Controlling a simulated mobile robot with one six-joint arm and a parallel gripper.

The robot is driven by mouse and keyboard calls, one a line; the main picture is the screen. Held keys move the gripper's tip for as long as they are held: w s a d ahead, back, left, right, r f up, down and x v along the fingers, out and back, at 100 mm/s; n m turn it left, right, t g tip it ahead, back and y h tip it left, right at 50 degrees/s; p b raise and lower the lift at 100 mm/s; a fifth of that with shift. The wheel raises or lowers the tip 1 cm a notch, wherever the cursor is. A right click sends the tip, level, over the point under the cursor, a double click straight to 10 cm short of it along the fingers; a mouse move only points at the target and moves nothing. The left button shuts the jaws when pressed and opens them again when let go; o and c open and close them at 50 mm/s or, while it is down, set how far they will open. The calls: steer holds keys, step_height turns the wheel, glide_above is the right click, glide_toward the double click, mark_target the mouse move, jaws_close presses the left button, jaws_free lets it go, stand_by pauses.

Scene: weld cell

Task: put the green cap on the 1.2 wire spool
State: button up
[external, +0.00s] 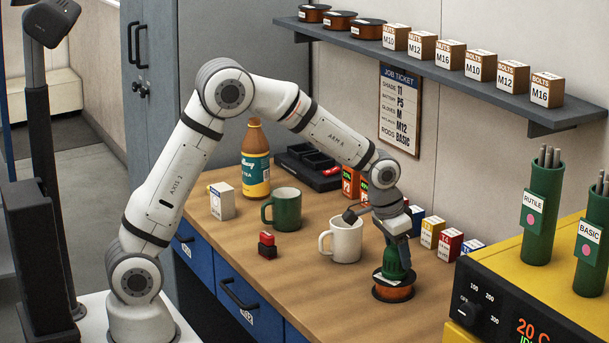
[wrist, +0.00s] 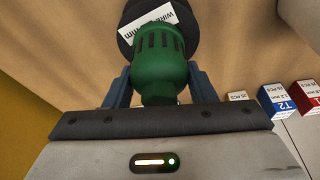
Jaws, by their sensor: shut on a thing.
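The green cap (external: 396,262) is dark green with slots around its side. In the wrist view the cap (wrist: 160,60) stands between the two fingers of my gripper (wrist: 160,88), which is shut on it. In the external view my gripper (external: 396,245) points down over the bench. A wire spool (external: 394,289) with a dark rim and copper-coloured winding lies flat directly under the cap. The spool (wrist: 187,14) also shows at the top of the wrist view, with a white label partly hidden by the cap. I cannot tell whether cap and spool touch.
A white mug (external: 346,242) stands just left of my gripper, with a green mug (external: 286,211) beyond it. Small boxes (external: 449,244) line the bench's back edge. The yellow welder (external: 545,300) stands to the right. Several spools (external: 340,20) and bolt boxes sit on the shelf.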

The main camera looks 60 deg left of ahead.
mark_target(385, 261)
steer(key=shift+f, duration=0.2)
steer(key=o, duration=1)
steer(key=shift+r, duration=0.15)
steer(key=d+b+v, duration=0.1)
steer(key=v, duration=1.1)
steer(key=s+a, duration=0.3)
steer(key=s, duration=0.6)
steer(key=s+a+f+n, duration=0.1)
steer(key=s+a, duration=0.3)
steer(key=s, duration=0.6)
steer(key=s+a+f, duration=0.1)
steer(key=s+a, duration=0.3)
steer(key=s, duration=0.6)
steer(key=shift+a+n+y, duration=0.2)
steer(key=shift+n+y, duration=0.1)
steer(key=shift+n, duration=0.1)
steer(key=shift+w, duration=0.1)
